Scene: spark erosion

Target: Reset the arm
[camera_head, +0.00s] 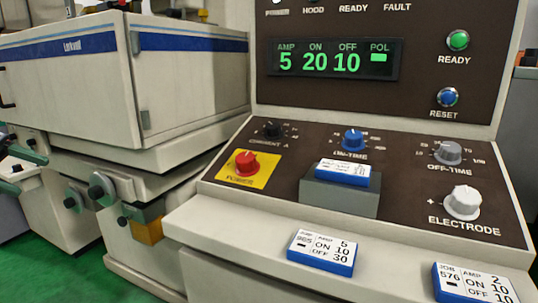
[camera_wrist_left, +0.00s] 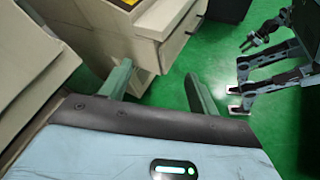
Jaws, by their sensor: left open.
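My left gripper (camera_head: 32,174) is at the left edge of the head view, its two green fingers apart and nothing between them. It is in front of the white machine cabinet, well left of the control panel. In the left wrist view the same gripper (camera_wrist_left: 160,70) shows two spread green fingers, with green floor and a cream cabinet (camera_wrist_left: 148,30) beyond them. My right gripper is not in view.
The control panel (camera_head: 352,115) has knobs, a red power button (camera_head: 247,163) and a blue reset button (camera_head: 448,97). Blue-edged job cards (camera_head: 321,250) lie on its ledge and on a grey block (camera_head: 340,195). A dark jointed structure (camera_wrist_left: 280,60) stands right in the wrist view. Green floor is open between.

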